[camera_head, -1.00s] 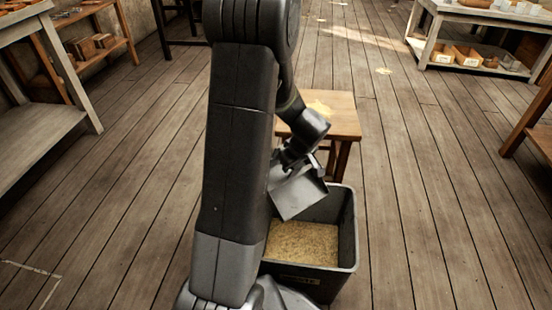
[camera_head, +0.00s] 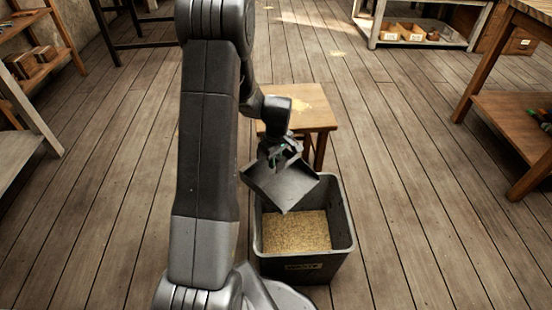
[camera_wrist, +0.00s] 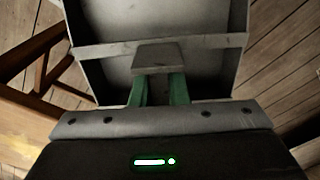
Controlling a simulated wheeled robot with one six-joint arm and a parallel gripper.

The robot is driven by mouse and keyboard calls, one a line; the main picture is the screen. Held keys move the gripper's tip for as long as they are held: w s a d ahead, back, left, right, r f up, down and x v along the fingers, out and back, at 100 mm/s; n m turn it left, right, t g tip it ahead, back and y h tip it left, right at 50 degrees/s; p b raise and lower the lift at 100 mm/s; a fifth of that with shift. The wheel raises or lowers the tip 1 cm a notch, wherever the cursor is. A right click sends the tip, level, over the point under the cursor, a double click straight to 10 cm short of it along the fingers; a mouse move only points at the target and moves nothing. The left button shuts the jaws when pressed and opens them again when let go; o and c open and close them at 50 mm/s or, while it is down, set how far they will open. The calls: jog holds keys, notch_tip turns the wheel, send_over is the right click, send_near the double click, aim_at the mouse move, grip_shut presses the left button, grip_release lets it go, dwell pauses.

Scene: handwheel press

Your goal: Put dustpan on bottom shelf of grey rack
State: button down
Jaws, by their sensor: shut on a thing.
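My gripper (camera_head: 279,154) is shut on the handle of a dark grey metal dustpan (camera_head: 284,187). The pan hangs tilted above the rear left part of the waste bin's opening, and it looks empty. In the wrist view the green fingers (camera_wrist: 160,90) pinch the handle, and the pan (camera_wrist: 155,72) extends beyond them. A pale grey rack (camera_head: 366,28) stands at the back right, with small boxes on its bottom shelf. Another greyish shelf unit (camera_head: 38,125) is at the left edge, mostly cut off. I cannot tell which is the named rack.
The dark waste bin (camera_head: 346,232) holds sawdust-like material. A wooden stool (camera_head: 318,112) with yellowish debris on top stands just behind it. A wooden bench (camera_head: 490,60) is at the right. Open plank floor (camera_head: 420,190) lies right of the bin.

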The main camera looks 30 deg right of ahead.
jog(key=shift+w+a+r+g, duration=0.1)
jog(key=shift+w+r+g, duration=0.2)
jog(key=shift+w+g, duration=0.1)
